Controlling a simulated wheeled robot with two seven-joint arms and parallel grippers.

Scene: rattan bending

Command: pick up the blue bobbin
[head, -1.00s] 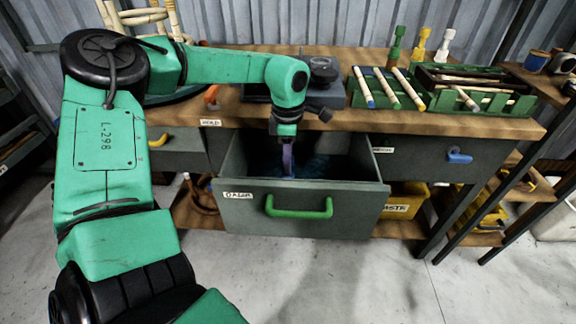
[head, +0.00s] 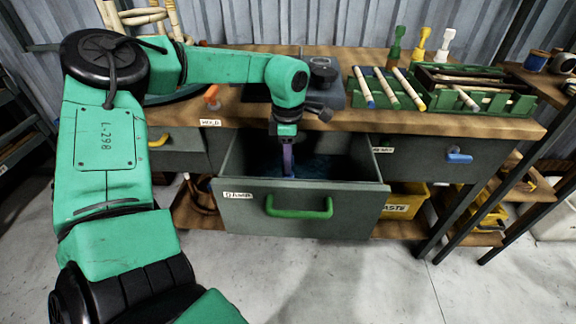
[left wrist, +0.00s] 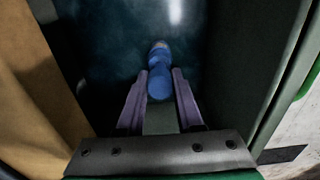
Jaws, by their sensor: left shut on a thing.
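The blue bobbin (left wrist: 159,84) lies inside the open drawer (head: 232,210), between the two purple fingers in the left wrist view. My left gripper (head: 288,162) reaches down into the drawer and is shut on the blue bobbin. The fingers also show in the left wrist view (left wrist: 160,77), one on each side of it. In the head view the drawer front and the gripper hide the bobbin. My right gripper is not in view.
The drawer's walls stand close around my gripper. On the workbench (head: 440,122) are a dark grey device (head: 325,78), a green rack (head: 385,90) with sticks, and green (head: 396,45), yellow (head: 421,45) and white (head: 443,45) bobbin-like pieces. A yellow bin (head: 405,203) sits below.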

